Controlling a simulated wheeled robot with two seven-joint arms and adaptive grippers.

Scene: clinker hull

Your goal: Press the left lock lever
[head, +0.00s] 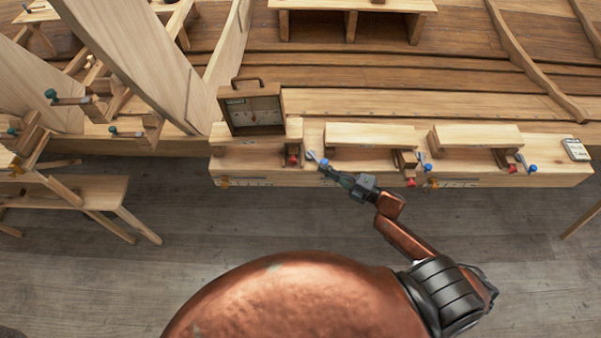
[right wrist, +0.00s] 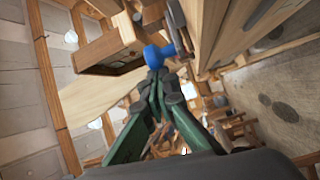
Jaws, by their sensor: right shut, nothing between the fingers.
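The left lock lever (head: 312,156) is a short metal bar with a blue knob (head: 324,163) at its end. It sits at the front edge of the bench, just right of a red knob (head: 293,160). My right gripper (head: 332,170) is shut and empty, its tips right at the blue knob. In the right wrist view the blue knob (right wrist: 155,56) is just beyond the closed fingertips (right wrist: 157,76). I cannot tell whether they touch. My left gripper is not in view.
The wooden bench (head: 250,160) carries a framed gauge box (head: 253,110) at left. Two more blue-knobbed levers, at the middle (head: 427,166) and right (head: 532,168), stand along its front. A small white-faced device (head: 576,149) lies at the right end. The floor in front is clear.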

